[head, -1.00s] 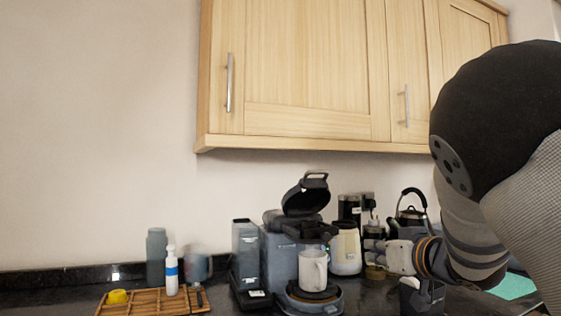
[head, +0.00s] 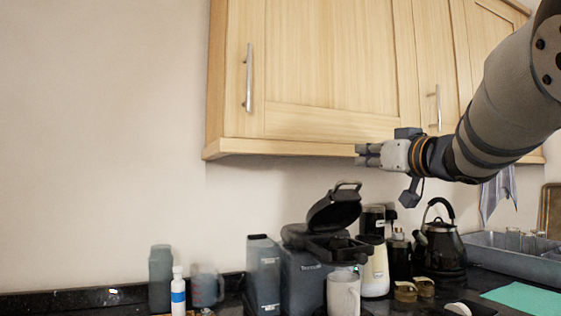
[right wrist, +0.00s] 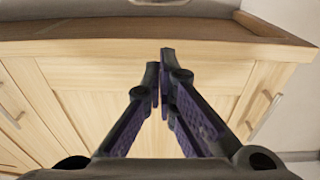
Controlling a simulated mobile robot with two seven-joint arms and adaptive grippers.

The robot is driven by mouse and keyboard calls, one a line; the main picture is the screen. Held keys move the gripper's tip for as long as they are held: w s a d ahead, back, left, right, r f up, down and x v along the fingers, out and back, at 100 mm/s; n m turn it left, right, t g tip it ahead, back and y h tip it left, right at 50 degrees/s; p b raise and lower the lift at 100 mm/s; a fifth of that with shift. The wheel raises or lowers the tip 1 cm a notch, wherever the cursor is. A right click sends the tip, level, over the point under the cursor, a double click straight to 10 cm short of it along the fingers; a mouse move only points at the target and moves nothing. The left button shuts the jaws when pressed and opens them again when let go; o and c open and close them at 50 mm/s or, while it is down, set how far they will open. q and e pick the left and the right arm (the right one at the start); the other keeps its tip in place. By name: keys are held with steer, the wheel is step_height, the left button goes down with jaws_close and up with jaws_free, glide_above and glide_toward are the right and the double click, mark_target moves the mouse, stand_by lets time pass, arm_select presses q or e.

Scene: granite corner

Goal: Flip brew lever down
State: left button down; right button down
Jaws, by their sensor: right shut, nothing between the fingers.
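The grey coffee machine (head: 302,280) stands on the counter at the lower middle of the head view. Its black lid (head: 334,208) is tilted up, open. A white mug (head: 343,292) stands at its front, cut off by the frame's bottom edge. I cannot make out the brew lever. My right gripper (head: 360,155) is shut and empty, up in front of the cabinet's lower edge, above and slightly right of the lid. In the right wrist view its fingers (right wrist: 160,80) meet before the cabinet. My left gripper is out of view.
The wooden wall cabinet (head: 320,80) overhangs the counter. A black kettle (head: 440,250), a cream grinder-like appliance (head: 376,272) and jars stand right of the machine. A white bottle (head: 178,292) and a grey bottle (head: 160,278) stand left. A teal mat (head: 525,297) lies far right.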

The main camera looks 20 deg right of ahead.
steer(key=w, duration=0.6)
steer(key=shift+w, duration=0.15)
steer(key=shift+f+b, duration=0.35)
steer(key=shift+f, duration=0.05)
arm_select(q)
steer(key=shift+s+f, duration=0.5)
arm_select(e)
steer(key=shift+s+f, duration=1)
steer(key=shift+s, duration=0.05)
